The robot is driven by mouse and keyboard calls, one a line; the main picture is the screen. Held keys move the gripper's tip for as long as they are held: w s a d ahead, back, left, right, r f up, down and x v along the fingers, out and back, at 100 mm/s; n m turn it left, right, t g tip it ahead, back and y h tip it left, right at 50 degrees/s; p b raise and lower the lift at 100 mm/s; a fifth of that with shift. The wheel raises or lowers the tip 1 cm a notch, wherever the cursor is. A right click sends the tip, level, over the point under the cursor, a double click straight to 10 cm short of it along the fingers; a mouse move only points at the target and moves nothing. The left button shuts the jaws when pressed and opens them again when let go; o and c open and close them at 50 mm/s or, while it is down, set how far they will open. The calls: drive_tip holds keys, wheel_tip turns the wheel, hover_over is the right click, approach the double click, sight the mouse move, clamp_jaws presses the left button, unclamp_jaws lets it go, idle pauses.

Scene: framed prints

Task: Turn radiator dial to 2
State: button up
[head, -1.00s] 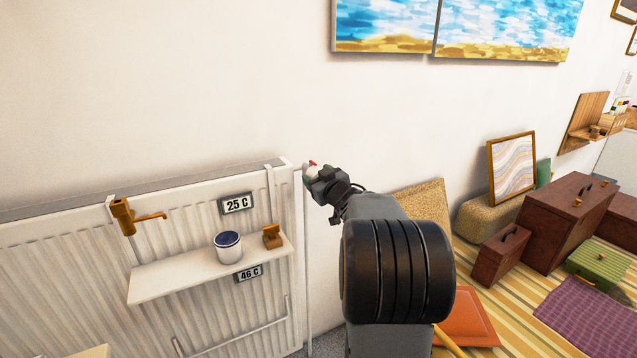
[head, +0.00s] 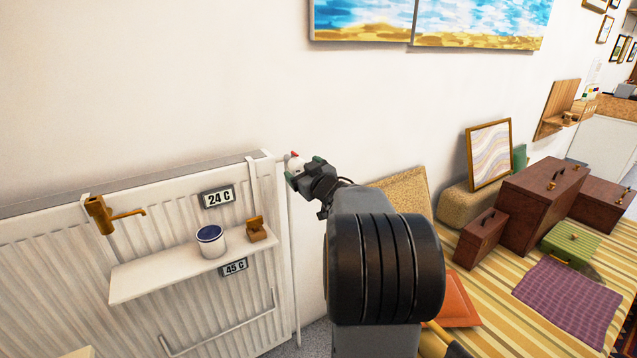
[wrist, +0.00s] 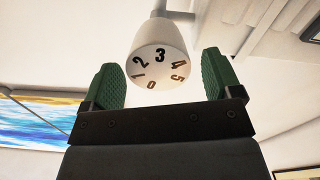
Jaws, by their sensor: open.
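The radiator dial (head: 295,164) is a white knob with a red mark, at the top right corner of the white radiator (head: 190,185). In the wrist view the dial (wrist: 158,68) shows its end face with numbers 0 to 5, the 3 uppermost. No pointer shows there. My gripper (head: 304,168) is at the dial in the head view. In the wrist view my gripper (wrist: 159,62) is open, its green fingers on either side of the dial, with a visible gap on each side. The dial's far side is hidden.
A shelf (head: 145,279) on the radiator holds a paint tin (head: 211,246) and a small wooden item (head: 256,230).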

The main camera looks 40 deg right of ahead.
drive_tip(key=s+a, duration=0.1)
drive_tip(key=s, duration=1)
drive_tip(key=shift+s+a+p, duration=0.2)
drive_tip(key=shift+a+p, duration=0.1)
drive_tip(key=s+d+f+m+g+h, duration=0.4)
drive_tip(key=d+f+m+g+h, duration=0.1)
drive_tip(key=d+g+h, duration=0.15)
drive_tip(key=s+a+f+m+g+y+p, duration=0.1)
drive_tip(key=s+a+f+g+p, duration=0.2)
drive_tip(key=a+g, duration=0.1)
drive_tip(key=s+a+r+n+g+y+p, duration=0.2)
drive_tip(key=a+y+p, duration=0.2)
drive_tip(key=a, duration=0.9)
drive_tip(key=s+a+r+n+g+y+p, duration=0.1)
drive_tip(key=a+r+n+y+p, duration=0.1)
drive_tip(key=a, duration=1.2)
drive_tip(key=shift+s+r+g+y+p, duration=0.4)
drive_tip(key=shift+r+y+p, duration=0.1)
drive_tip(key=shift+y+p, duration=0.5)
drive_tip(key=shift+a, duration=0.1)
